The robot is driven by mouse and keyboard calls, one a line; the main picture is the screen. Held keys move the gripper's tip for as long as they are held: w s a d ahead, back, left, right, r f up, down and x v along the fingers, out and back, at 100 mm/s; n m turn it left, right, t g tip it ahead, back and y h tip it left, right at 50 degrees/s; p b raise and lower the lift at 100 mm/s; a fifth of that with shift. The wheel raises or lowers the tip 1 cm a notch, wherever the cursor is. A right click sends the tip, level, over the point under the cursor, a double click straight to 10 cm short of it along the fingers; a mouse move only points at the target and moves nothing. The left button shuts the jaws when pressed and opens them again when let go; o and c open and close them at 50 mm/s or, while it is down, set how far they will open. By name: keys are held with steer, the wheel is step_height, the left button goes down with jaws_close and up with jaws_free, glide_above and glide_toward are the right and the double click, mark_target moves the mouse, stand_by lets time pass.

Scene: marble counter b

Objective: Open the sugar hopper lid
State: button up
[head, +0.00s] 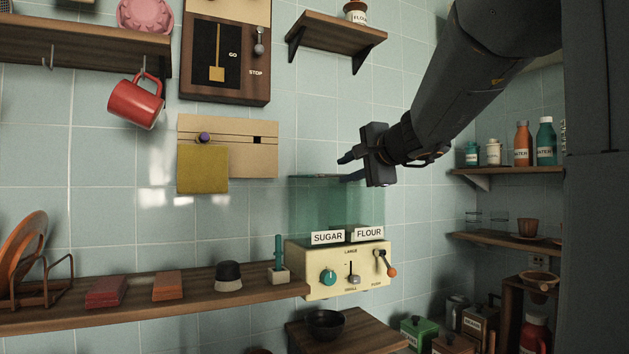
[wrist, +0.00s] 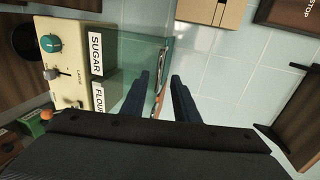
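The cream dispenser (head: 338,283) carries a clear teal hopper (head: 325,210) with a SUGAR label (head: 328,237) and a FLOUR label (head: 369,233) in front. A thin dark lid (head: 315,177) lies flat along the hopper's top at the left, the sugar side. My gripper (head: 346,168) is at the top edge of the hopper, coming from the right. In the wrist view my gripper (wrist: 160,77) has its fingers apart. A thin brownish edge (wrist: 161,84) at the hopper top shows between them. I cannot tell whether either finger touches it.
A wooden shelf (head: 150,306) with sponges and a black-topped object runs left of the dispenser. A yellow cloth (head: 203,169) hangs on a wall board behind. A small shelf (head: 335,33) is above. A black bowl (head: 326,324) stands below the dispenser. Bottle shelves are at the right.

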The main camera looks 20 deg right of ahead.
mark_target(334, 175)
steer(key=p+x, duration=0.1)
steer(key=x, duration=0.6)
steer(key=shift+w+f+p, duration=0.1)
steer(key=shift+w+p, duration=0.25)
jaws_close()
